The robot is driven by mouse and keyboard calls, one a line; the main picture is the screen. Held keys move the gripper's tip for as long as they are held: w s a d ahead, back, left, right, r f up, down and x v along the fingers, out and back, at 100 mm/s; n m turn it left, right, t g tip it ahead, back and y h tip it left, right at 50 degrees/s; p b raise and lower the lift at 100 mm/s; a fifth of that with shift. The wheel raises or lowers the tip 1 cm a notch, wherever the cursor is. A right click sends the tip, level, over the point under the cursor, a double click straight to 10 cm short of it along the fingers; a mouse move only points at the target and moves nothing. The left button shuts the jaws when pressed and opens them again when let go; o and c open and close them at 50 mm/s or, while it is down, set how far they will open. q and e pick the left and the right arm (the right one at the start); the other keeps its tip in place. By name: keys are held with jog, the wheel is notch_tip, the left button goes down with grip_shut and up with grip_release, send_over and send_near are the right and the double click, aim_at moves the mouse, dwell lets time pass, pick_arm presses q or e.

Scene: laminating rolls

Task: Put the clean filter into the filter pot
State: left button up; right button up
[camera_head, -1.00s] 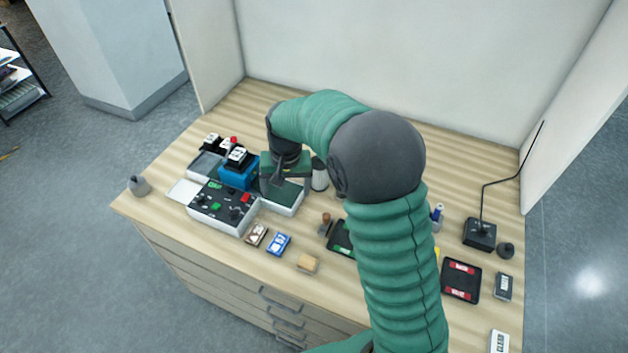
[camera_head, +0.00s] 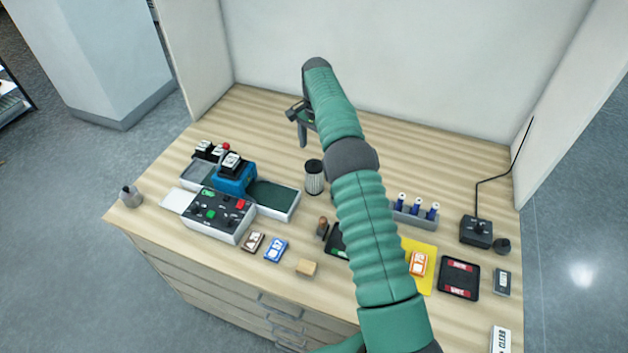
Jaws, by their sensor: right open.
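A small upright cylinder (camera_head: 314,178) with a dark top and a pale, ribbed-looking body stands on the table right of the machine. It looks like a filter, but I cannot tell whether it is the clean one or sits in a pot. No filter pot can be made out for certain; my arm covers part of the table. My right gripper (camera_head: 301,122) is open and empty, raised above the back of the table, beyond the cylinder and apart from it. My left gripper is not in view.
A blue laminating machine (camera_head: 237,180) with trays and a control box (camera_head: 218,215) stands at left. The back is mostly clear.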

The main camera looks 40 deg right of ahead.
aim_at(315, 165)
jog(key=f, duration=0.6)
jog(key=shift+w+f+p, duration=0.2)
jog(key=shift+f+p, duration=0.1)
jog(key=shift+p, duration=0.1)
notch_tip(315, 165, down, 5)
jog(key=shift+a+r+p, duration=0.1)
jog(key=shift+a+p, duration=0.05)
jog(key=shift+p, duration=0.9)
jog(key=shift+w+f, duration=0.15)
jog(key=shift+f, duration=0.05)
jog(key=c, duration=1.6)
notch_tip(315, 165, up, 9)
jog(key=shift+r+b, duration=0.15)
jog(key=shift+b, duration=1)
jog(key=shift+a+r, duration=0.15)
jog(key=shift+r, duration=0.3)
jog(key=s+a+f+n+b, duration=0.1)
jog(key=s+a+f+n, duration=0.15)
jog(key=a+n, duration=1)
jog(key=s+a+f+n, duration=0.2)
jog(key=s+a, duration=0.4)
jog(key=a, duration=0.2)
jog(key=s+a+f+n+b, duration=0.1)
jog(key=s+a+n, duration=0.1)
jog(key=s+a, duration=0.5)
jog(key=shift+s+a+f, duration=0.2)
jog(key=shift+a+f, duration=0.2)
jog(key=shift+a, duration=0.7)
